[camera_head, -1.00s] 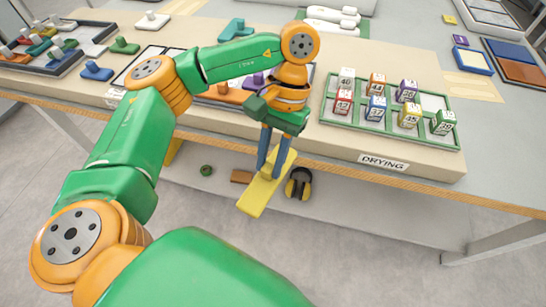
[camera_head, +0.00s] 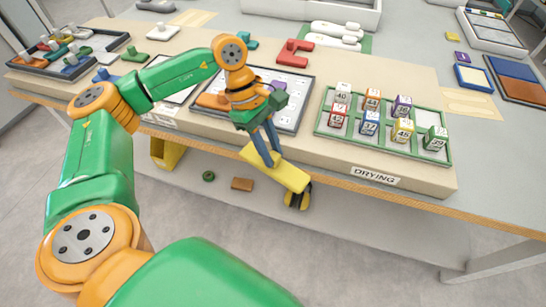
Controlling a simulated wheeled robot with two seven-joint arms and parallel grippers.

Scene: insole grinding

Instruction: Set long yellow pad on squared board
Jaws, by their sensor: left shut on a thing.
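The long yellow pad (camera_head: 290,176) is held by my left gripper (camera_head: 266,156), whose blue-grey fingers are shut on it near its left end. The pad slants down to the right, over the front edge of the table. The squared board (camera_head: 298,112) is a white gridded panel in a dark frame, behind my left gripper. My left wrist hides part of the board. An orange piece and a purple piece show on or by it. My right gripper is not in view.
A green-framed tray (camera_head: 384,148) with several numbered blocks stands right of the board, behind a DRYING label (camera_head: 375,176). A red bracket-shaped piece (camera_head: 292,50) lies behind the board. A dark tray (camera_head: 68,55) of coloured pieces is at the far left.

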